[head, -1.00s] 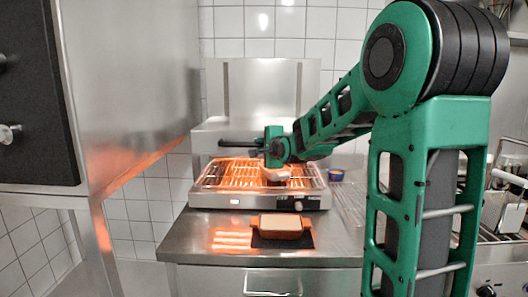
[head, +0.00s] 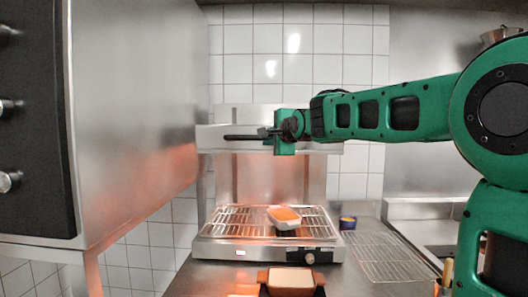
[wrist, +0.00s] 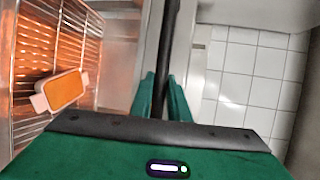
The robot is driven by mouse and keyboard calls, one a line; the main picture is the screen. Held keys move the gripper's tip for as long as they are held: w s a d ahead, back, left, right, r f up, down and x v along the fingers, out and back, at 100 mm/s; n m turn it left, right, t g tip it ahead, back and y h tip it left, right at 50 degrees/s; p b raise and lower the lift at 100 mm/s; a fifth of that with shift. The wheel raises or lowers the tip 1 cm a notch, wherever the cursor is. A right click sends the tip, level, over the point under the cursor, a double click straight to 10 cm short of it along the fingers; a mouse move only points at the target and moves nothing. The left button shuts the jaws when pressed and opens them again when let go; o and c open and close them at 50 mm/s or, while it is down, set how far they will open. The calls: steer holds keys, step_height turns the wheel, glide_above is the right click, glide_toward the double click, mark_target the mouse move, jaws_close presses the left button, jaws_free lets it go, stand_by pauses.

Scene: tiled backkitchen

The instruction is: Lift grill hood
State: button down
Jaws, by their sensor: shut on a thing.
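The grill hood (head: 222,140) is a wide steel box, raised well above the grill rack (head: 240,222) with a broad open gap below it. Its black handle bar (head: 243,137) runs along the front. My gripper (head: 283,136) is at the hood's front, shut on this bar. In the wrist view, the bar (wrist: 172,45) passes between the green fingers of my gripper (wrist: 163,98). A pale dish with an orange filling (head: 285,222) sits on the rack and also shows in the wrist view (wrist: 62,91). My wrist hides part of the hood's front.
A brown dish (head: 291,280) stands on the counter before the grill. A small blue and yellow bowl (head: 347,222) and a wire rack (head: 390,258) are to the right. A large steel cabinet (head: 135,110) closes off the left side.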

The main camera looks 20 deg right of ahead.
steer(key=shift+r, duration=0.4)
steer(key=c, duration=1.7)
jaws_free()
steer(key=shift+w+f, duration=0.1)
steer(key=shift+f, duration=0.1)
steer(key=s, duration=0.3)
steer(key=s+r, duration=0.1)
steer(key=s, duration=0.3)
steer(key=s+r, duration=0.1)
steer(key=s, duration=0.2)
steer(key=shift+s+a, duration=0.15)
steer(key=shift+s, duration=0.15)
